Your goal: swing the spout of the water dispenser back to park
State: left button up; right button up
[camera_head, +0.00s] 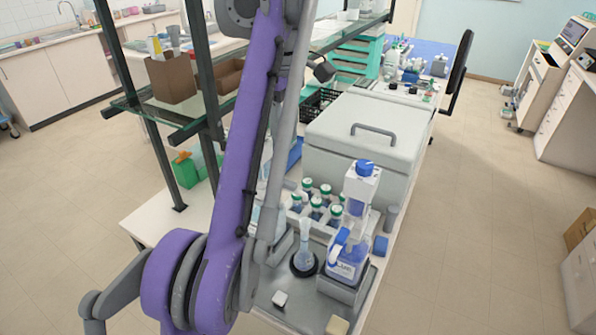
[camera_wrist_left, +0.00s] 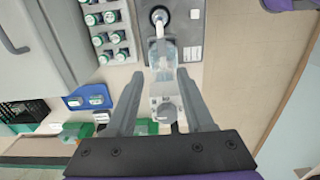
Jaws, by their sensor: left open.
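The water dispenser (camera_wrist_left: 164,110) appears in the left wrist view as a pale grey-white head above a translucent bluish body. A narrow white part that looks like its spout (camera_wrist_left: 160,30) points at a dark round pad. My left gripper (camera_wrist_left: 158,73) is open, with one finger on either side of the dispenser. I see gaps beside it, but cannot tell if a finger touches. In the head view my purple arm hides the gripper and most of this spot. A clear flask (camera_head: 304,256) stands on the dark pad there. My right gripper is not in view.
Right of the flask stands a blue-capped dispenser on a labelled bottle (camera_head: 345,262). Behind is a rack of green-capped bottles (camera_head: 318,203), then a large grey lidded box (camera_head: 365,135). Shelf posts (camera_head: 205,75) rise left of my arm.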

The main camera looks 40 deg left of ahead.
aim_at(286, 182)
pick_arm(q)
jog(key=f+b, duration=0.1)
jog(key=f, duration=0.2)
jog(key=f+b, duration=0.2)
jog(key=f, duration=0.1)
jog(key=f+b, duration=0.1)
jog(key=f, duration=0.2)
jog(key=shift+s+d+f+b, duration=0.15)
jog(key=shift+s+f+b, duration=0.1)
jog(key=shift+f+b, duration=0.1)
jog(key=shift+f, duration=0.4)
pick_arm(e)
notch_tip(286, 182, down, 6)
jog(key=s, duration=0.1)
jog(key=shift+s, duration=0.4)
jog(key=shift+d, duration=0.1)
pick_arm(q)
grip_shut()
